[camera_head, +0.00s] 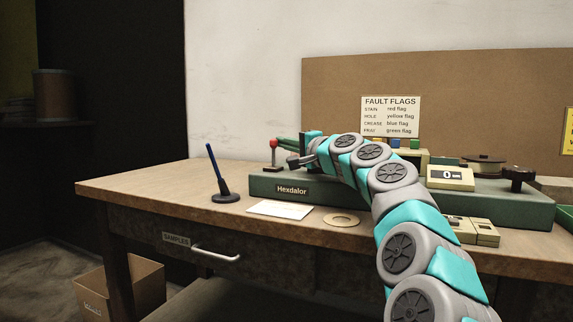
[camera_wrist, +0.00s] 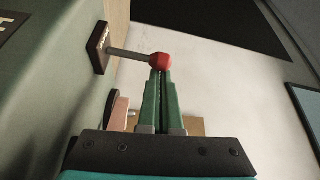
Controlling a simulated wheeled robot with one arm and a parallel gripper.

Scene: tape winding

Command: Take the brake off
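The brake lever, a grey rod with a red ball knob (camera_head: 273,143), stands upright at the left end of the green Hexdalor machine (camera_head: 340,194). In the wrist view the red knob (camera_wrist: 160,60) is right at my fingertips, with its rod running left to a dark labelled plate (camera_wrist: 98,47). My gripper (camera_wrist: 161,74) has its green fingers together with only a thin dark gap between them. The knob appears in front of the tips, not between them; I cannot tell whether they touch. In the head view my gripper (camera_head: 282,143) points left at the knob.
A counter reading 0 (camera_head: 450,178) and a reel (camera_head: 483,160) are to the right. The bench's left end is clear.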

